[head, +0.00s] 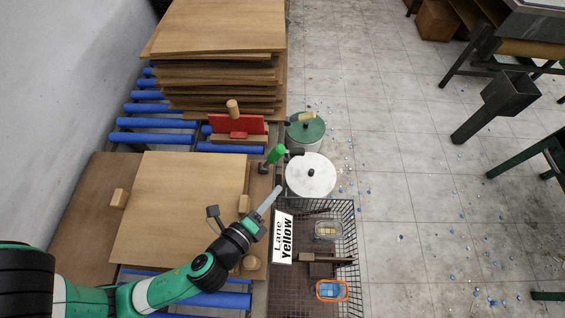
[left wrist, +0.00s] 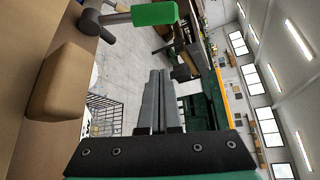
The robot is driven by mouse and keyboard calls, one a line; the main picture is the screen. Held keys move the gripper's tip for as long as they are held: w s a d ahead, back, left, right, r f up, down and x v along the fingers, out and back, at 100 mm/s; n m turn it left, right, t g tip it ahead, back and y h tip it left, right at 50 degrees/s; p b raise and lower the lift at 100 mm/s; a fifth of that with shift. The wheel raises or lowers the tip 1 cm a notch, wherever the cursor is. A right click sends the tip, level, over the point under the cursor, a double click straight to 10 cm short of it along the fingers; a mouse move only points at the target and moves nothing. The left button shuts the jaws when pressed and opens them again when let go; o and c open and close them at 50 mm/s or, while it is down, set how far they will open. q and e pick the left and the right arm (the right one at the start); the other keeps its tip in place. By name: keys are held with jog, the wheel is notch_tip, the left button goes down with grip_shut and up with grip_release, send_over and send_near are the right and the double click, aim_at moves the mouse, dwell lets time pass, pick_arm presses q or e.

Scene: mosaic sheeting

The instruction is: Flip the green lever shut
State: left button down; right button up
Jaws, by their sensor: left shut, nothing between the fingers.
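The green lever (head: 275,154) sits at the right edge of the wooden work surface, its handle pointing up and right on a dark pivot. In the left wrist view the green lever handle (left wrist: 155,13) shows at the top, joined to a grey arm and pivot at upper left. My left gripper (head: 276,188) is just below the lever in the head view, apart from it. Its fingers (left wrist: 158,100) are shut with nothing between them. My right gripper is not in view.
A white round lid (head: 311,174) and a green one (head: 306,127) lie near the lever. Wooden blocks (left wrist: 60,82) sit by the board (head: 180,205). Stacked boards (head: 215,30) rise behind.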

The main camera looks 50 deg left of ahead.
aim_at(271, 160)
pick_arm(q)
jog(key=w+a+b, duration=0.1)
jog(key=w+a, duration=0.5)
jog(key=w, duration=0.1)
jog(key=shift+w+f, duration=0.2)
jog(key=shift+f, duration=0.15)
